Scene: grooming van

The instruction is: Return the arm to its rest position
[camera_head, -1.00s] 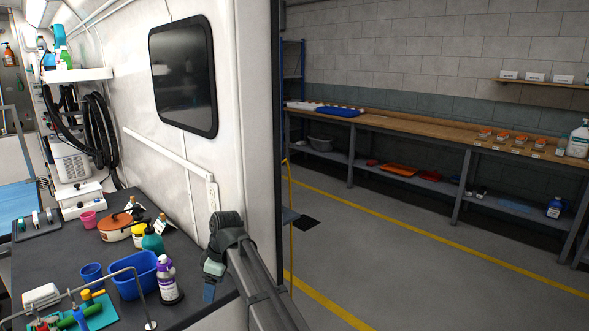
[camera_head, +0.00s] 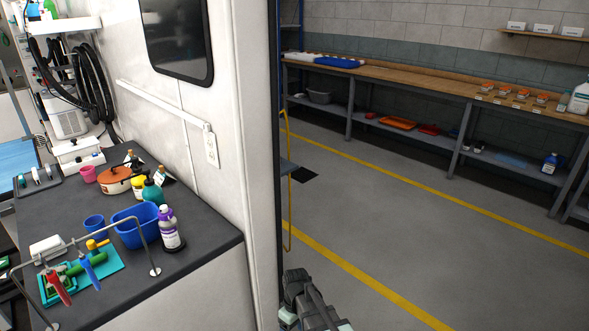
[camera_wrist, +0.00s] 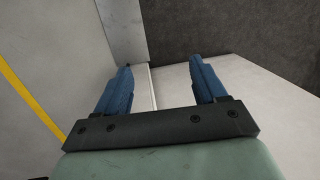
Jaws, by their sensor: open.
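My gripper shows in the wrist view (camera_wrist: 165,88) with its two blue fingers spread apart and nothing between them. Past the fingers are a pale surface, a dark surface and a grey strip, with a yellow floor line at the left. In the head view my arm is at the bottom middle, low beside the van's wall end (camera_head: 258,150), right of the dark counter (camera_head: 215,232). The fingertips are not clear in that view.
On the counter stand a blue bin (camera_head: 128,232), a purple-capped bottle (camera_head: 171,232), a teal bottle (camera_head: 153,192), an orange pot (camera_head: 117,181) and a metal rail (camera_head: 110,229) with tools. A long workbench (camera_head: 400,81) runs along the back wall. The grey floor (camera_head: 400,215) between is open.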

